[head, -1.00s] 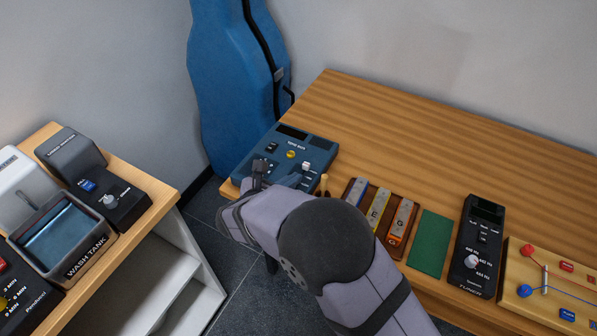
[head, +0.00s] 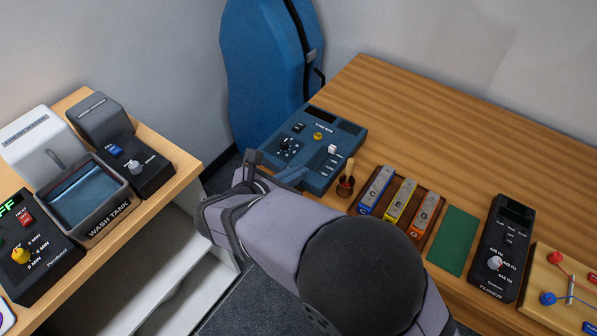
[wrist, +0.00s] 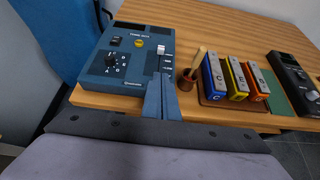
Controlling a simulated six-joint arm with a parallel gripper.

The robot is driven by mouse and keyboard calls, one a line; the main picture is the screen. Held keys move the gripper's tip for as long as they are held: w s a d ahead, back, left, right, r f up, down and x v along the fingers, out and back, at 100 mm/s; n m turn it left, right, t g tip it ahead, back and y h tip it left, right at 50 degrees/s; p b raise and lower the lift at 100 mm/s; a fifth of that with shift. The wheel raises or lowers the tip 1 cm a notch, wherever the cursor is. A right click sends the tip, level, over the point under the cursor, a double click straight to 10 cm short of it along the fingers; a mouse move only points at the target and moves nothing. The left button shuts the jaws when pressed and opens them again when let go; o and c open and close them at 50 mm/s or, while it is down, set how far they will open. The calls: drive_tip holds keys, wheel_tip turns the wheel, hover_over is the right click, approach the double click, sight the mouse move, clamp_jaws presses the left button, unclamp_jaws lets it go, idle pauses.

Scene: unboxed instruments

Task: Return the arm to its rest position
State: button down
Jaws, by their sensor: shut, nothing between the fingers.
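My gripper (head: 272,172) is in front of the blue tone box at the near left edge of the wooden table. It is shut and empty. In the wrist view its closed fingers (wrist: 161,97) point toward the tone box's near edge, and they appear over its lower right part; I cannot tell whether they touch it. The tone box (head: 322,165) has a black knob, a yellow button and a white slider, and it also shows in the wrist view (wrist: 125,75). My arm hides part of the table's front edge.
A small brown cup (head: 345,187) with a stick, a rack of chime bars (head: 402,203), a green mat (head: 453,240) and a black tuner (head: 500,250) line the table (head: 430,120). A wash tank (head: 90,200) stands on the left bench. The table's back is clear.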

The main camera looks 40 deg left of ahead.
drive_tip(key=shift+w+d, duration=0.1)
drive_tip(key=w+d+m+g+h+p, duration=0.25)
drive_tip(key=d+m, duration=0.45)
drive_tip(key=d, duration=0.6)
drive_tip(key=w+d+m+g+h+p, duration=0.1)
drive_tip(key=w+d+m+g+h, duration=0.25)
drive_tip(key=d+m, duration=0.6)
drive_tip(key=s+d+m+g+y+p, duration=0.25)
drive_tip(key=s+d+m, duration=0.35)
drive_tip(key=d+m, duration=0.4)
drive_tip(key=s+d+m+g+y+p, duration=0.1)
drive_tip(key=s+d+m+g+y, duration=0.4)
drive_tip(key=d+m, duration=0.45)
wheel_tip(320, 180, down, 12)
drive_tip(key=t+h+b, duration=0.1)
drive_tip(key=b, duration=1.1)
drive_tip(key=shift+s+d+r, duration=0.25)
drive_tip(key=shift+s, duration=0.05)
drive_tip(key=shift+t+h, duration=0.25)
